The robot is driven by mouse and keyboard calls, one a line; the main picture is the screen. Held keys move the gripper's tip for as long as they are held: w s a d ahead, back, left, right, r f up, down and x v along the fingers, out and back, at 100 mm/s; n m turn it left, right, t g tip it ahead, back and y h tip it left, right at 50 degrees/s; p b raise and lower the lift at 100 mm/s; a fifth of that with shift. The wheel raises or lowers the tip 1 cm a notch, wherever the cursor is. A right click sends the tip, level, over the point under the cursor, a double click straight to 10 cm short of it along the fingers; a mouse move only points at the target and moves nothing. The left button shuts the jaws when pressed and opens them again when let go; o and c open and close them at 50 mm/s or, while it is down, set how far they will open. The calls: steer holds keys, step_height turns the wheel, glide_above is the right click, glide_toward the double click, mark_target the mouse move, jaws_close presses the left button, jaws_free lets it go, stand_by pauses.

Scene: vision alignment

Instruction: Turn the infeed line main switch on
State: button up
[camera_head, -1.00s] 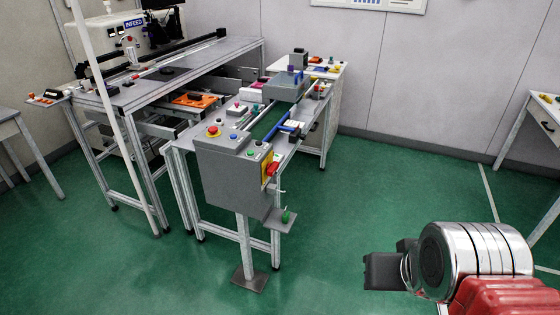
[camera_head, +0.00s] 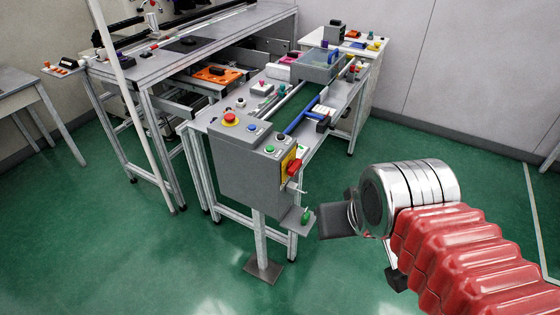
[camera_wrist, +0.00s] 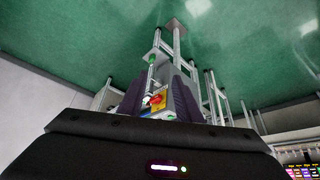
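The main switch is a red rotary handle (camera_head: 295,167) on a yellow plate (camera_head: 287,158), on the right side face of the grey control box (camera_head: 237,180). Its on or off position is too small to tell. In the wrist view, which is upside down, the red handle (camera_wrist: 156,99) shows between two dark fingers of my gripper (camera_wrist: 158,92). The fingers stand apart with nothing between them; the switch is some way beyond. In the head view my gripper (camera_head: 330,221) is to the right of and below the switch, not touching it.
A red emergency button (camera_head: 230,119) and small coloured buttons sit on the box top. A small shelf (camera_head: 298,220) with a green knob (camera_head: 307,214) juts out below the switch. The box stands on a post (camera_head: 260,240). Green floor (camera_head: 350,280) is open in front.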

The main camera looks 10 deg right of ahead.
steer(key=shift+w, duration=0.6)
steer(key=shift+o, duration=0.4)
steer(key=shift+s, duration=0.1)
steer(key=shift+o, duration=0.7)
steer(key=o, duration=0.3)
steer(key=shift+w+a+f+m+g, duration=0.1)
steer(key=shift+w+f+m+g, duration=0.1)
steer(key=shift+f+m+g, duration=0.1)
steer(key=o, duration=0.6)
steer(key=w+a+f+m+g+y, duration=0.3)
steer(key=w+f+m+y, duration=0.1)
steer(key=w+m, duration=0.1)
steer(key=shift+a+f+m+g+y, duration=0.3)
steer(key=shift+f+g, duration=0.1)
steer(key=w+d+f+m+t+y, duration=0.1)
steer(key=w+d+f+m+y, duration=0.1)
steer(key=w+f+m+y, duration=0.3)
steer(key=w+d+m+t+y, duration=0.1)
steer(key=w+d+m, duration=0.15)
steer(key=w, duration=0.35)
steer(key=w+d+f+m+t+y, duration=0.1)
steer(key=w+f+m+y, duration=0.2)
steer(key=w+m, duration=0.25)
steer(key=w+d+f+m+t+y, duration=0.1)
steer(key=w+d+f+m+t, duration=0.4)
steer(key=d, duration=0.4)
steer(key=shift+w+d+f+m+t, duration=0.45)
steer(key=shift+f+t, duration=0.25)
steer(key=shift+f, duration=0.25)
